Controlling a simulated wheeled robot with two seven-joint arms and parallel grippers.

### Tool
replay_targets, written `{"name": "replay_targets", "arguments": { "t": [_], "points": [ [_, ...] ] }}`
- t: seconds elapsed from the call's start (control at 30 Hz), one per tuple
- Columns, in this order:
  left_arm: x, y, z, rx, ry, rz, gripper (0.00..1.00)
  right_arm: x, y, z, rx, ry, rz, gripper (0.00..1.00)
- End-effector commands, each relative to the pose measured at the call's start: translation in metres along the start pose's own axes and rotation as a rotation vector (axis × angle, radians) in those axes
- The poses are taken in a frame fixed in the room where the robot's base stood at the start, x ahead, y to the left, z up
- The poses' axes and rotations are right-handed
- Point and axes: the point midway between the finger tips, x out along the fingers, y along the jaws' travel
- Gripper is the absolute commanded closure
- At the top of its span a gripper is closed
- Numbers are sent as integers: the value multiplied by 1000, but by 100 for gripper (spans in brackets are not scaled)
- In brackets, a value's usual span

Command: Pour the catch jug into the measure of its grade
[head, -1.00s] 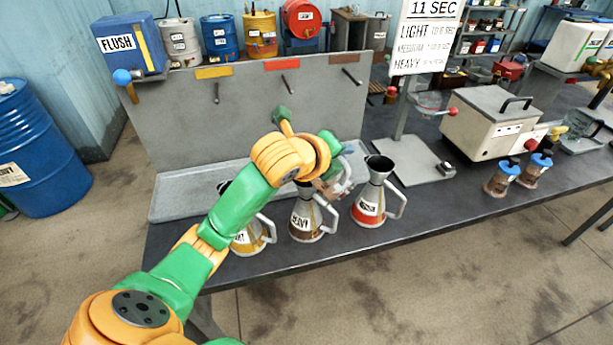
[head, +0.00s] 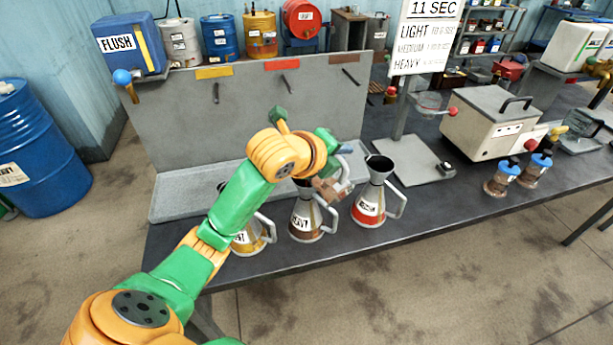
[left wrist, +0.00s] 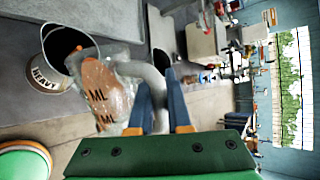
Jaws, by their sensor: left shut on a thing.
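My left gripper (head: 345,150) is shut on the handle of the clear catch jug (head: 338,186). In the left wrist view its fingers (left wrist: 160,88) close on that handle, and the jug (left wrist: 106,92) has brown oil in it. The jug is tilted, its lip at the open mouth of the HEAVY measure (head: 306,222), a metal can with a brown band, also in the left wrist view (left wrist: 62,58). I cannot tell whether oil is falling. The yellow-banded measure (head: 256,236) is partly behind my left arm. The red-banded measure (head: 369,205) stands upright to the right.
A sign (head: 425,40) reads 11 SEC above LIGHT, MEDIUM and HEAVY lines. A grey panel (head: 240,115) with three hooks stands behind the measures. A beige machine (head: 495,122) and two small blue-capped jars (head: 502,178) are at the right. The bench front (head: 430,205) is clear.

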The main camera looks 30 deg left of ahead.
Motion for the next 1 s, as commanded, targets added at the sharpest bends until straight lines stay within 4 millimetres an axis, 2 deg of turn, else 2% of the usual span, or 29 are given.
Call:
{"name": "replay_targets", "arguments": {
  "t": [1.0],
  "points": [
    [0, -1, 6, -43, 28, 0, 100, 0, 0, 0, 0, 0, 0, 100]
  ]
}}
